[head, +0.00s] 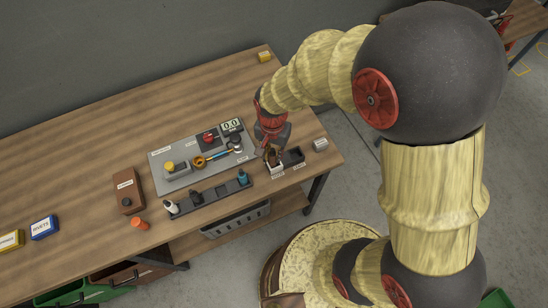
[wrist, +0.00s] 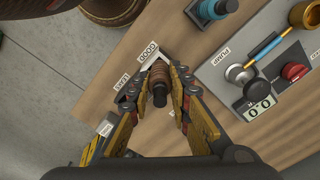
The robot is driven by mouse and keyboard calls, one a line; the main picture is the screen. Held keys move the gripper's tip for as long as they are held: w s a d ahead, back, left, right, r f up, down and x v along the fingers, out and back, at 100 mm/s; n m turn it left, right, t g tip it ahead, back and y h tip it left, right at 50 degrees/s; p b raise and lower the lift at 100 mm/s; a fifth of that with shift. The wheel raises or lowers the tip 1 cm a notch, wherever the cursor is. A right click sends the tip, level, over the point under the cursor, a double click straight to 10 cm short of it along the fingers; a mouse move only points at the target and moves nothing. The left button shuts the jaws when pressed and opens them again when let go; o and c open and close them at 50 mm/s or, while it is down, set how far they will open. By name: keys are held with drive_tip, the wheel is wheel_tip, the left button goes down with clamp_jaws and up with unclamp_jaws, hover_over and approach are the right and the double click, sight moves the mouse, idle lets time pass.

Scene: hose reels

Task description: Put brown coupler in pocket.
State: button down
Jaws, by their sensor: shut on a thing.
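The brown coupler (wrist: 160,74) is ribbed with a dark end. It is between the two fingers of my gripper (wrist: 158,92), which is shut on it. In the wrist view it overlaps a pale-edged pocket (wrist: 141,57) labelled "GOOD"; I cannot tell whether it is inside or just above. In the head view my gripper (head: 272,153) is low over the bench's right end, at this pale pocket (head: 274,171), and partly hides it. A dark pocket (head: 294,156) is beside it on the right; my finger hides most of it in the wrist view.
A grey test panel (head: 205,157) with a gauge, knobs and a blue-and-gold piece lies to the left. A dark rack (head: 211,193) of several fittings stands in front of it. A small pale box (head: 320,144) stands near the bench's right edge.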

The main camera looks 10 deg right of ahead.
sight(274, 158)
drive_tip(key=shift+w+d+f, duration=0.2)
drive_tip(key=shift+w+f, duration=0.05)
drive_tip(key=shift+f, duration=0.15)
drive_tip(key=shift+w+f+b, duration=0.2)
drive_tip(key=shift+f+b, duration=0.15)
drive_tip(key=shift+f, duration=1.4)
drive_tip(key=c, duration=1.6)
unclamp_jaws()
drive_tip(key=shift+f, duration=0.1)
drive_tip(key=shift+c, duration=0.2)
wheel_tip(274, 158, up, 12)
drive_tip(key=shift+d+r+p, duration=0.1)
drive_tip(key=shift+r+p, duration=0.1)
drive_tip(key=shift+p, duration=0.7)
